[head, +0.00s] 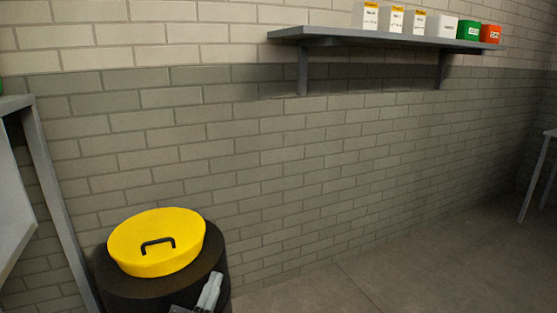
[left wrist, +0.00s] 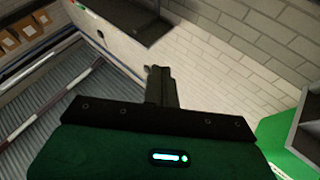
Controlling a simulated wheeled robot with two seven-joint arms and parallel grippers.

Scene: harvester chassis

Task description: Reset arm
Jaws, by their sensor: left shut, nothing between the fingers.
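My left gripper (head: 209,292) shows at the bottom edge of the head view, in front of the dark drum. Its light grey fingers are together with nothing between them. In the left wrist view the shut fingers (left wrist: 160,85) stick out beyond the dark gripper body, with the brick wall and floor beyond them. My right gripper is in neither view.
A dark drum (head: 118,286) with a yellow lid (head: 185,229) and black handle stands by the brick wall. A wall shelf (head: 385,38) holds several boxes. A grey frame (head: 58,190) stands at left, a table leg (head: 535,185) at far right. Floor between is clear.

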